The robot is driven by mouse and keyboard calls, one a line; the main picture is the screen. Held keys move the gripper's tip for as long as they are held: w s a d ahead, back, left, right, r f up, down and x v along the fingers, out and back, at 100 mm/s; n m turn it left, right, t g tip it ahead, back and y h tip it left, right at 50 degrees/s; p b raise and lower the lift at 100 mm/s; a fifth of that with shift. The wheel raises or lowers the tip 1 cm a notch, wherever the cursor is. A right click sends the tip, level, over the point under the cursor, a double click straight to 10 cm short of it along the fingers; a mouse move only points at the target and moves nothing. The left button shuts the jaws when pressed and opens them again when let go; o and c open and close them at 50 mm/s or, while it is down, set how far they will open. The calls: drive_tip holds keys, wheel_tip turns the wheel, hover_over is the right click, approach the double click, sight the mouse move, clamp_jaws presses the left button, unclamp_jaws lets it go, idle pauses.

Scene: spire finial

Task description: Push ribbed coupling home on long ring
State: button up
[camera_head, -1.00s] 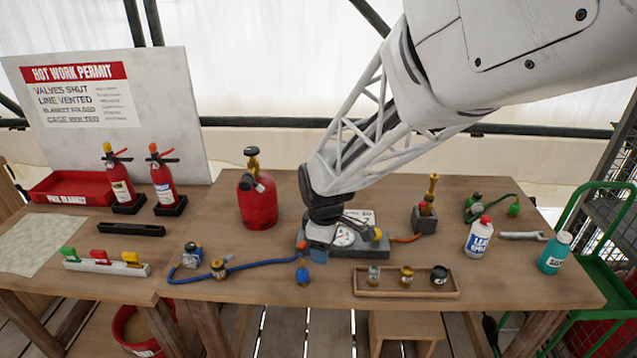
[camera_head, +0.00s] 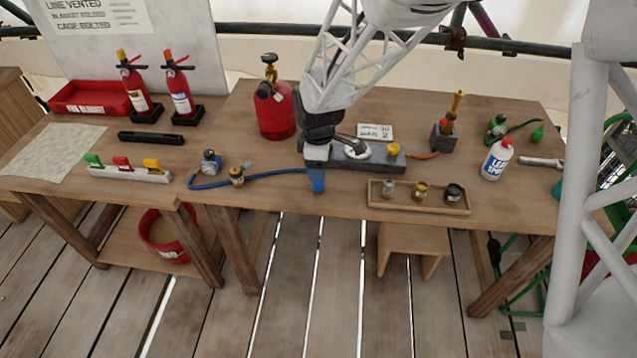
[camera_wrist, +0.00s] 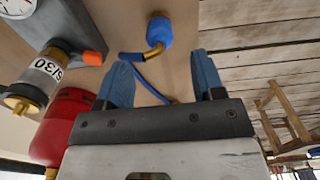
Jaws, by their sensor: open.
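A blue ribbed coupling (camera_wrist: 159,32) with a brass elbow sits on the blue hose (camera_wrist: 150,80); I see it in the wrist view, upper middle, beyond my fingertips. My gripper (camera_wrist: 163,65) is open, and the coupling lies ahead of the gap between its blue fingers. In the wrist view a grey labelled cylinder (camera_wrist: 48,68) has a brass ringed end (camera_wrist: 18,103). I cannot tell which part is the long ring.
A red gas cylinder (camera_head: 276,112) stands behind left. A wooden tray (camera_head: 440,206) with three small fittings lies at the front right. A hose fitting (camera_head: 237,177) and a small blue-grey fitting (camera_head: 210,162) lie left. A white bottle (camera_head: 496,160) stands at the right.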

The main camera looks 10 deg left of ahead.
sight(318, 184)
drive_tip(key=shift+f, duration=1.2)
drive_tip(key=shift+f, duration=2.6)
drive_tip(key=shift+c, duration=0.3)
drive_tip(key=c, duration=0.9)
drive_tip(key=shift+r, duration=0.1)
